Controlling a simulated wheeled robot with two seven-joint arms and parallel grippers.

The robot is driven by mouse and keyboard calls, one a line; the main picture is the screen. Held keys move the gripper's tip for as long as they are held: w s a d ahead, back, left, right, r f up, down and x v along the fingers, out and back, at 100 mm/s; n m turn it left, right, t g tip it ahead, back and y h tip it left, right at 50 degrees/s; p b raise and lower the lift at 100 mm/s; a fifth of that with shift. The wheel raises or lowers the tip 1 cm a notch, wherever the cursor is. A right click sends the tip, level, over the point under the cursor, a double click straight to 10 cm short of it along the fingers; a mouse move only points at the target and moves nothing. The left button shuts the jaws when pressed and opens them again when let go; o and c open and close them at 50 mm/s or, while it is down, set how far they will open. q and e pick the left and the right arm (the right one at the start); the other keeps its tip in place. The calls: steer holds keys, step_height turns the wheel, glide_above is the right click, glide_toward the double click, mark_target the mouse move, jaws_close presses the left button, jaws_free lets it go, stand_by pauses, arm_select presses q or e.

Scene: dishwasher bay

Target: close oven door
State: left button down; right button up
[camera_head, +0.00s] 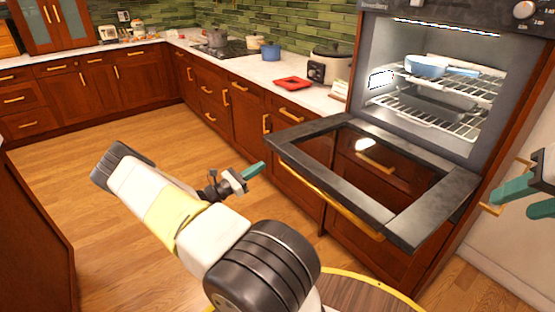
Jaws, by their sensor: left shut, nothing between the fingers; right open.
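The oven door (447,207) is folded down and stands open, roughly level, with a dark glass pane and a brass handle (332,199) along its front edge. The lit oven cavity (400,47) above it is exposed. My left gripper (259,169) is shut and empty, just left of the door's left front corner and apart from it. My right gripper (517,196) is at the right edge of the view, to the right of the door; it is open, and part of it is cut off by the frame.
Inside the oven, a light blue pan (426,66) sits on the upper wire rack (478,88). Wooden cabinets and drawers run left of the oven. The counter holds a slow cooker (328,66), a red item (293,83) and pots. The wooden floor (62,172) is clear at left.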

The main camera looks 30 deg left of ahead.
arm_select(q)
steer(key=w+d+r, duration=0.2)
steer(key=w+r, duration=0.2)
steer(key=r, duration=0.1)
steer(key=shift+w, duration=0.2)
stand_by(0.3)
